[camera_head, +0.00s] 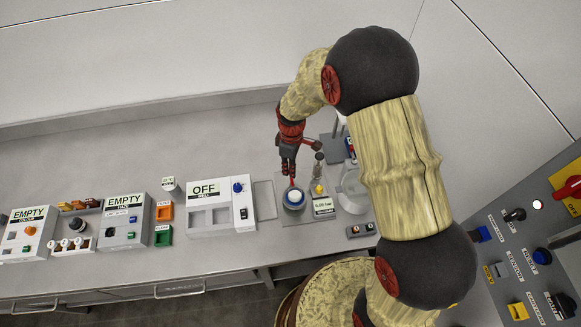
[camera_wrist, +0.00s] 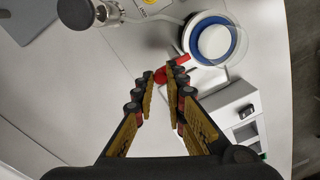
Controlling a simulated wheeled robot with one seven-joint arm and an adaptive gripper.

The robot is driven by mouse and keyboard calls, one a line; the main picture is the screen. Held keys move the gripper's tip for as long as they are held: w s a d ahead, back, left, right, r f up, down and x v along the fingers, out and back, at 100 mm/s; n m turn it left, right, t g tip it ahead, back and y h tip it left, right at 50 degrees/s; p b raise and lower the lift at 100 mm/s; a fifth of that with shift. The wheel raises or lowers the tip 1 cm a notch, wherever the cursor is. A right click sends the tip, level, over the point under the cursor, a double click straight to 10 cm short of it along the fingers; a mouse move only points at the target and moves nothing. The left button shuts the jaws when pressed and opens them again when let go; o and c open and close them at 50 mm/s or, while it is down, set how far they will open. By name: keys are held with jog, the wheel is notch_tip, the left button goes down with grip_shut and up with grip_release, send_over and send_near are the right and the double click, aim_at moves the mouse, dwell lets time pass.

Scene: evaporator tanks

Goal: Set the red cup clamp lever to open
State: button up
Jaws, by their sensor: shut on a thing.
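The cup (camera_head: 294,198) is white with a blue ring and stands on a grey plate on the bench. It also shows at the upper right of the wrist view (camera_wrist: 213,42). The red clamp lever (camera_wrist: 184,60) is at the cup's side, partly hidden by my fingers. My gripper (camera_wrist: 163,77) has its fingertips close together on a red part of the lever. In the head view my gripper (camera_head: 287,168) points down just behind the cup. The lever's exact position is hard to read.
A glass vessel (camera_head: 355,190) and a yellow-labelled device (camera_head: 321,204) stand right of the cup. The white OFF box (camera_head: 220,204) stands to the left. A metal post with a round dark head (camera_wrist: 76,12) is near my gripper. A control panel (camera_head: 520,250) is at the far right.

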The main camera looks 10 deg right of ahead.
grip_shut()
jog(key=shift+d+m, duration=0.1)
jog(key=shift+m, duration=0.2)
jog(key=shift+s+d+m+t+p, duration=0.15)
jog(key=shift+s+d+m, duration=0.4)
jog(key=shift+m, duration=2.35)
jog(key=shift+s+d+m+t+p, duration=0.1)
jog(key=shift+s+d+m, duration=0.35)
jog(key=shift+m, duration=2.45)
jog(key=shift+s+d+m+t+p, duration=0.15)
jog(key=shift+s+d+m, duration=0.4)
jog(key=shift+m, duration=2.35)
jog(key=shift+a, duration=0.1)
jog(key=o, duration=0.6)
grip_release()
jog(key=shift+o, duration=0.5)
